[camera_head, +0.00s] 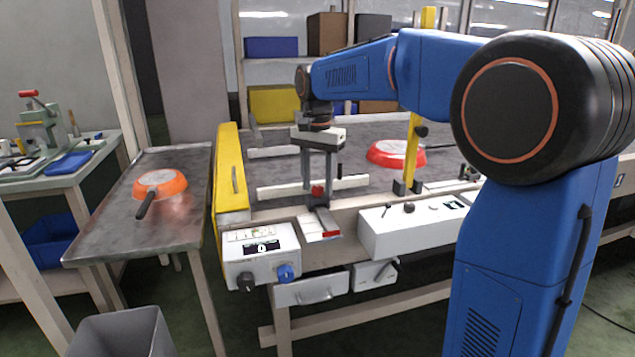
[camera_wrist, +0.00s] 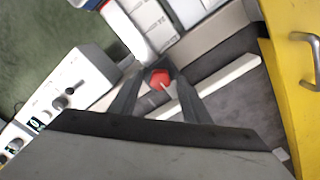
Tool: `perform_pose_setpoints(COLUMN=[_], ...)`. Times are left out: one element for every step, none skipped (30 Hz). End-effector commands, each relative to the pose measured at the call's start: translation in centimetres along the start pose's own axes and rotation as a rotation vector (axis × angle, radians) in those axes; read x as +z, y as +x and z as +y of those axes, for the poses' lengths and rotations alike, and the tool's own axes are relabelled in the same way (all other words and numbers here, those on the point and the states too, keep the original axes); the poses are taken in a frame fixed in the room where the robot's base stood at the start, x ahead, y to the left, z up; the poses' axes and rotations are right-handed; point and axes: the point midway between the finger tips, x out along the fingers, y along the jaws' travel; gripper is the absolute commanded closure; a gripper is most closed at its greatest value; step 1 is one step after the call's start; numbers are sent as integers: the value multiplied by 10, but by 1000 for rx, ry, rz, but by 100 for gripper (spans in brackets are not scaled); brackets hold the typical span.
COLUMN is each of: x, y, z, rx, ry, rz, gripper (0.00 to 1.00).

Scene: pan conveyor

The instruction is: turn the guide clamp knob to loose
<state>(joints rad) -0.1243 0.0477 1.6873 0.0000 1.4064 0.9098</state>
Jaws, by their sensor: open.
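The guide clamp knob (camera_head: 318,191) is red and sits at the near edge of the conveyor, on a dark mount. In the wrist view the red knob (camera_wrist: 159,77) shows a pale pointer mark on its top. My gripper (camera_head: 319,185) points down over it with its fingers apart. In the wrist view the fingertips of my gripper (camera_wrist: 158,82) lie on either side of the knob. I cannot tell whether they touch it. A white plate with red marking (camera_head: 325,229) lies just in front of the knob.
A white control box (camera_head: 262,250) with a black and a blue knob stands front left. Another white box (camera_head: 415,230) with small controls is at right. A yellow guard (camera_head: 230,185) stands left. A red pan (camera_head: 397,153) is on the belt; an orange pan (camera_head: 160,182) is on the side table.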

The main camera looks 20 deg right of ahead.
Motion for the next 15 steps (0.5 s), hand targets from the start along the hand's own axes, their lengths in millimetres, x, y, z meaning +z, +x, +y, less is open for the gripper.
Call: perform_pose_setpoints(x=[0, 0, 0, 0, 0, 0, 0, 0, 0, 0, 0, 0, 0, 0, 0], y=[0, 0, 0, 0, 0, 0, 0, 0, 0, 0, 0, 0, 0, 0, 0], z=[0, 0, 0, 0, 0, 0, 0, 0, 0, 0, 0, 0, 0, 0, 0], rx=[0, 0, 0, 0, 0, 0, 0, 0, 0, 0, 0, 0, 0, 0, 0], ry=[0, 0, 0, 0, 0, 0, 0, 0, 0, 0, 0, 0, 0, -1, -3], rz=[0, 0, 0, 0, 0, 0, 0, 0, 0, 0, 0, 0, 0, 0, 0], gripper=[57, 57, 57, 57, 59, 69, 76, 83, 92, 98, 98, 98, 98, 98, 98])
